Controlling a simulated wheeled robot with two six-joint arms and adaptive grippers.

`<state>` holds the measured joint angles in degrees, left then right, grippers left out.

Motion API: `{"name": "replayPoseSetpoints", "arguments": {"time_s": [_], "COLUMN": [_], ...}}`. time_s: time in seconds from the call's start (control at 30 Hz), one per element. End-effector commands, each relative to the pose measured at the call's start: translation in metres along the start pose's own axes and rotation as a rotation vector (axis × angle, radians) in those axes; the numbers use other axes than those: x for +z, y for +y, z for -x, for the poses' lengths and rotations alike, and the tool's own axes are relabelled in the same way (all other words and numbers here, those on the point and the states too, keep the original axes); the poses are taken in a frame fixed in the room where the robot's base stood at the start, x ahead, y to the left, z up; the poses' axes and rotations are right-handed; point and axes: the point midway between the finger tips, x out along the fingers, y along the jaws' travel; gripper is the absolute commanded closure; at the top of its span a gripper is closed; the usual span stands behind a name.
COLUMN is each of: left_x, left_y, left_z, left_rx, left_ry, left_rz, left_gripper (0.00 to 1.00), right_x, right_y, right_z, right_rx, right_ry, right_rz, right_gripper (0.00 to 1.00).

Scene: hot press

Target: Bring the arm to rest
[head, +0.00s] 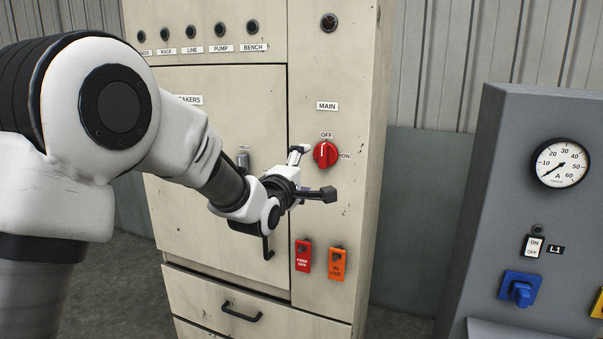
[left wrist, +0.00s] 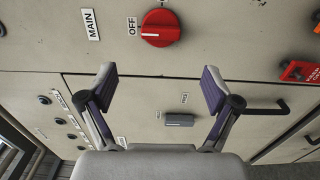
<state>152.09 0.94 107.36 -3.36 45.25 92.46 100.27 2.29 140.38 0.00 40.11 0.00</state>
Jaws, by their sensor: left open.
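My left arm comes in from the left in the head view and reaches to the front of a beige electrical cabinet (head: 345,200). My left gripper (head: 315,172) is open and empty, a little in front of the cabinet, just left of and below the red MAIN rotary switch (head: 326,154). In the left wrist view the two fingers of the gripper (left wrist: 160,88) stand wide apart with nothing between them. The red switch (left wrist: 161,28) lies beyond the fingertips, apart from them. OFF is marked above the switch and ON to its right in the head view. My right gripper is not in view.
A red tag (head: 303,259) and an orange tag (head: 336,263) hang below the switch. A grey console (head: 500,215) with a gauge (head: 560,163) and blue knob (head: 520,289) stands right, beyond a gap.

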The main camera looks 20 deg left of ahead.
Motion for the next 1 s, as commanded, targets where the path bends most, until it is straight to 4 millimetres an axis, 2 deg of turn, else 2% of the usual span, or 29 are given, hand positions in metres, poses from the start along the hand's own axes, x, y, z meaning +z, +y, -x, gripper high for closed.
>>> {"name": "replayPoseSetpoints", "arguments": {"time_s": [0.07,0.17,0.53,0.63,0.67,0.77,0.87,0.9,0.97,1.0], "left_x": [0.000,0.000,0.000,0.000,-0.001,-0.002,-0.004,-0.005,-0.006,-0.006], "left_y": [0.000,0.000,0.000,-0.011,-0.021,-0.076,-0.161,-0.197,-0.250,-0.285], "left_z": [0.011,0.016,0.016,0.014,0.013,0.007,0.013,0.020,0.037,0.051], "left_rx": [0.000,0.000,0.000,-0.017,-0.032,-0.118,-0.257,-0.321,-0.419,-0.487], "left_ry": [0.000,0.000,0.000,0.001,0.001,0.003,0.006,0.008,0.012,0.014], "left_rz": [0.000,0.000,0.000,0.001,0.001,0.005,0.012,0.016,0.021,0.018], "left_gripper": [0.11,0.11,0.11,0.11,0.11,0.11,0.11,0.11,0.11,0.11], "right_x": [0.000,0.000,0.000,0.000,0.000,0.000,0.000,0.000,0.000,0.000], "right_y": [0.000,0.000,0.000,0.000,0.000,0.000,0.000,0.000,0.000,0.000], "right_z": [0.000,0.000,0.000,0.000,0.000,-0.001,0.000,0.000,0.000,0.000], "right_rx": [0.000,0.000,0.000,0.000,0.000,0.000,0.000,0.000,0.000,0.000], "right_ry": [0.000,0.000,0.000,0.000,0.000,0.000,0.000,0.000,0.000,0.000], "right_rz": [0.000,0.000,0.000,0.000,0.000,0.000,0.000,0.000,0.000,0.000], "right_gripper": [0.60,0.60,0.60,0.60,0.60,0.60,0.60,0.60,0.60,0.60]}}
